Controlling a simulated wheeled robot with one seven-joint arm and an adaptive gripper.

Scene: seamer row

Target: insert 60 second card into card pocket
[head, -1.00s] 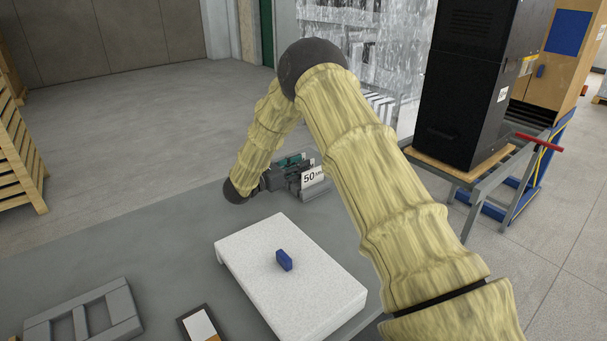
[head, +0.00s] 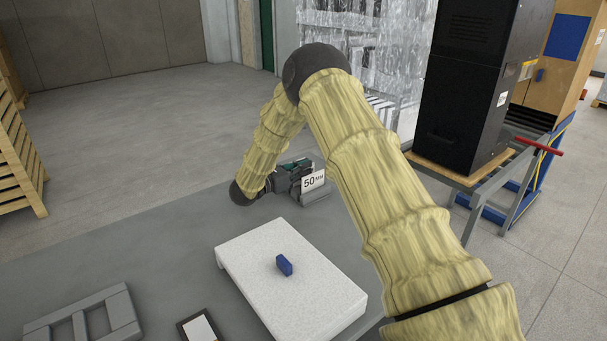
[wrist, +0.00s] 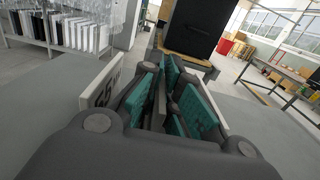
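A white card reading "50 MM" (head: 314,181) stands upright at the grey holder (head: 313,195) near the table's far edge. My gripper (head: 290,169) is low beside it, on its left, and partly hidden by the card. In the wrist view, my gripper (wrist: 166,105) has teal pads close together with a narrow grey strip between them. I cannot tell whether that strip is a held card. A white lettered panel (wrist: 101,84) is left of the fingers and another white edge (wrist: 216,103) is on the right. No "60" lettering is legible. The pocket opening is hidden.
A white platform (head: 240,257) with a small blue block (head: 285,265) lies nearer on the table. A grey frame (head: 85,318) and a dark-edged panel with a white face (head: 199,327) are in front. A black cabinet (head: 470,80) stands beyond, right. The left tabletop is clear.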

